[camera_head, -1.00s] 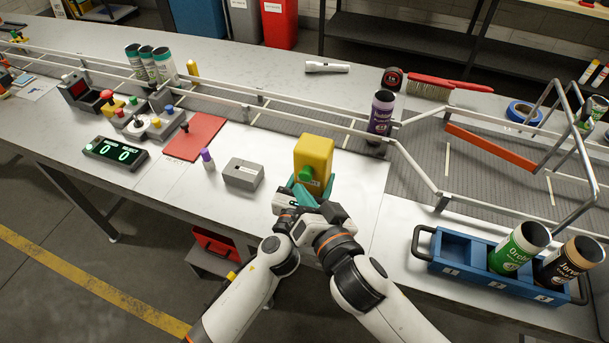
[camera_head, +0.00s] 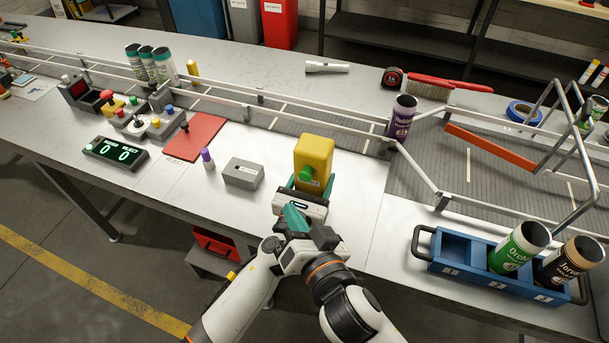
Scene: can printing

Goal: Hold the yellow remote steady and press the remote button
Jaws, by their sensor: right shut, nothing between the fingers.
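The yellow remote (camera_head: 314,156) stands upright at the front middle of the table, its round green button (camera_head: 305,174) facing me. My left gripper (camera_head: 311,187) has its teal fingers around the lower part of the remote, which appears clamped between them; my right gripper partly hides the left wrist. My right gripper (camera_head: 295,217) is shut and empty, its teal tips below and in front of the button, apart from it.
A purple can (camera_head: 402,118) stands on the conveyor (camera_head: 440,155) behind the remote. A grey box (camera_head: 243,173) and a purple-capped marker (camera_head: 207,158) are to the left. A blue crate (camera_head: 450,267) with two cans is at right.

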